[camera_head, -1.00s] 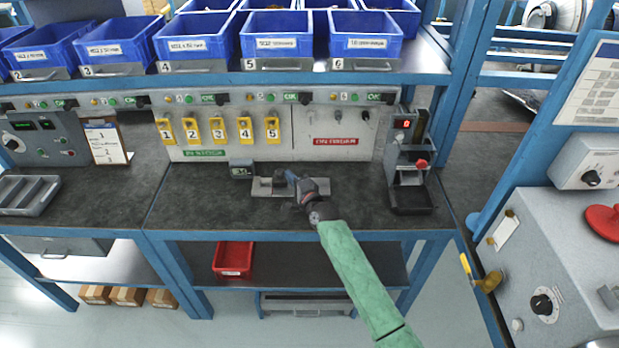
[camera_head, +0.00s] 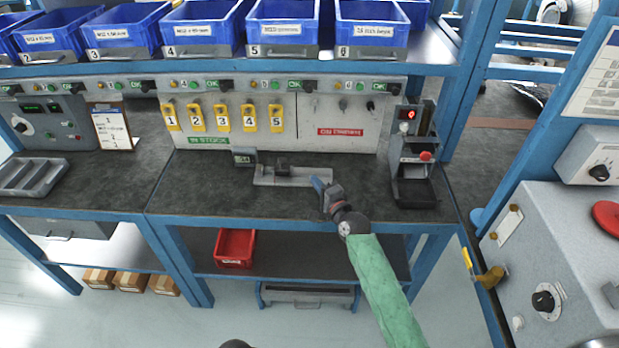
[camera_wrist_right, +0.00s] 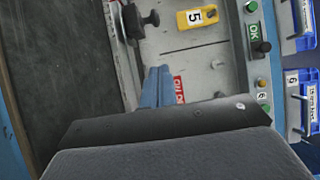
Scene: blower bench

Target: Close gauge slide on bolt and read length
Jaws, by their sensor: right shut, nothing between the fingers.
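The gauge (camera_head: 296,182) is a pale grey metal bed lying on the dark bench top, with a dark slide block (camera_head: 282,170) near its middle. A small grey readout box (camera_head: 243,157) stands at its left end; its figures are too small to read. I cannot make out a bolt. My right gripper (camera_head: 318,185), with blue fingers, is shut and empty at the gauge's right end, apart from the slide. In the right wrist view the shut blue fingers (camera_wrist_right: 157,88) show beside the gauge bed (camera_wrist_right: 124,50) and a black knob (camera_wrist_right: 142,20). My left gripper is not in view.
A grey press-like stand (camera_head: 413,165) with a red display is right of the gauge. Numbered yellow tags (camera_head: 222,118) hang behind on the panel. A grey tray (camera_head: 35,177) lies far left, a red bin (camera_head: 235,248) below. The bench left of the gauge is clear.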

